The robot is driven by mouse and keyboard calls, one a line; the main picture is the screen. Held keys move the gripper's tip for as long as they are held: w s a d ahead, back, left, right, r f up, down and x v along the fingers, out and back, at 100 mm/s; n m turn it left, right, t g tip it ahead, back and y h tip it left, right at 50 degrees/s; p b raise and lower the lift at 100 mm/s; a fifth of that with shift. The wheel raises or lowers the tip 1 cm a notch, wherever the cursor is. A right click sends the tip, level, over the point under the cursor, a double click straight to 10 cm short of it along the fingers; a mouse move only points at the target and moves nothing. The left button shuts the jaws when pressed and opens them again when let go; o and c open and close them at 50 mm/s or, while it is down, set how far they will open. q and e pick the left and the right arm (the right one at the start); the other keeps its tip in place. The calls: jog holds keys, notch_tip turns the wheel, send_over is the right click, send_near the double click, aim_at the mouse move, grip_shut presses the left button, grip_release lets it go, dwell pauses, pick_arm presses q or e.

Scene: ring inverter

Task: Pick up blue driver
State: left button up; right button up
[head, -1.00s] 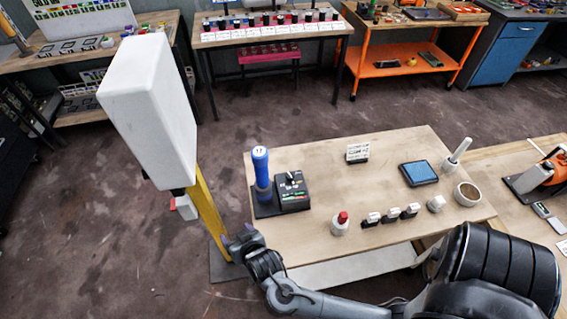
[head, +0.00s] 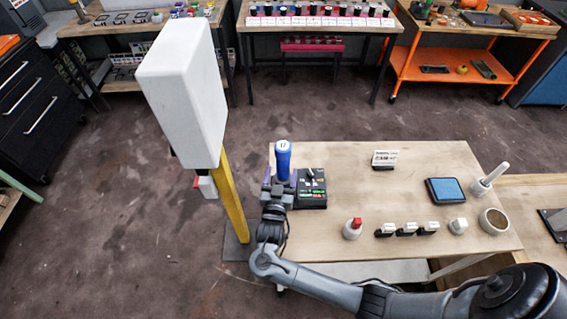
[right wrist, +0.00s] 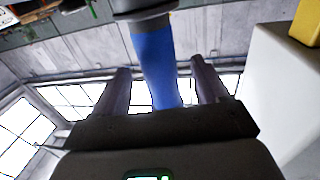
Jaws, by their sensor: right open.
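The blue driver (head: 283,160) stands upright at the left end of the wooden table, beside a black control box (head: 311,190). Its top is pale with a dark number. My right gripper (head: 280,180) is at the driver's lower part, with its fingers on either side. In the right wrist view the blue driver (right wrist: 154,65) rises between the two open fingers of my right gripper (right wrist: 162,85), with gaps on both sides. The driver's lower end is hidden behind the gripper in the head view. My left gripper is not in view.
A white box on a yellow post (head: 232,205) stands left of the table. On the table (head: 350,185) are a red-topped bottle (head: 352,228), several small black-and-white blocks (head: 406,229), a blue pad (head: 446,190) and a round cup (head: 493,221). The table's middle is clear.

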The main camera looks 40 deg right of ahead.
jog(key=shift+x, duration=2.65)
jog(key=shift+s, duration=0.1)
jog(key=shift+c, duration=0.5)
jog(key=c, duration=0.9)
jog(key=shift+r, duration=0.1)
jog(key=shift+c, duration=1.1)
jog(key=shift+r, duration=0.1)
